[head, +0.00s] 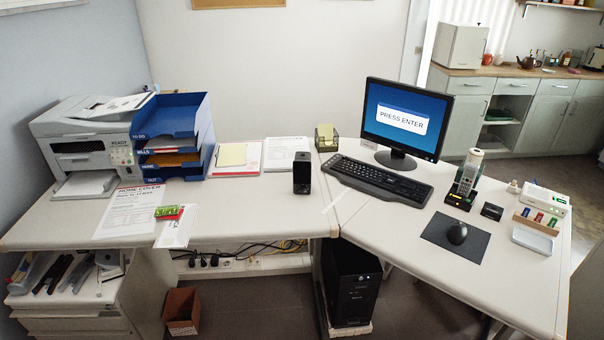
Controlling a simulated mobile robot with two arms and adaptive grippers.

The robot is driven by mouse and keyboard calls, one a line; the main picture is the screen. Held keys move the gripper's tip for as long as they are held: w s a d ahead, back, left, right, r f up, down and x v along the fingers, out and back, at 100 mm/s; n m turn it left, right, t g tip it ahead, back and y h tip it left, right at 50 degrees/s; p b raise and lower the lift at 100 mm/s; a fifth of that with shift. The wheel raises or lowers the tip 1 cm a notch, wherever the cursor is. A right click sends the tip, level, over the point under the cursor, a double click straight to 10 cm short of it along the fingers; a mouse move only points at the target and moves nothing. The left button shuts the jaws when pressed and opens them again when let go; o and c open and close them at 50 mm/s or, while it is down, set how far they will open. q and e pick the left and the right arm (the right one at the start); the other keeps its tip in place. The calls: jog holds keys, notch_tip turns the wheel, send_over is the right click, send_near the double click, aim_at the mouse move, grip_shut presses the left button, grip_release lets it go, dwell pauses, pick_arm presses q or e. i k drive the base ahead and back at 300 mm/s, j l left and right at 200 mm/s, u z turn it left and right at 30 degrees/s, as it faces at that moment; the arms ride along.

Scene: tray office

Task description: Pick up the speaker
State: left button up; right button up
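The speaker (302,173) is a small black upright box. It stands on the white desk (260,210) near the middle of the head view, left of the keyboard and a little back from the desk's front edge. Its front face is toward me and nothing covers it. Neither of my grippers shows in the head view.
Left of the speaker are papers (285,153), a blue tray stack (172,138) and a printer (88,140). Right of it are the keyboard (377,180), monitor (401,119), phone (464,178) and mouse (457,234). The desk in front of the speaker is clear.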

aim_at(301, 164)
jog(key=i+l+z, duration=0.15)
jog(key=z, duration=0.2)
jog(key=i+z, duration=0.35)
jog(key=k+l, duration=0.05)
jog(key=k, duration=0.05)
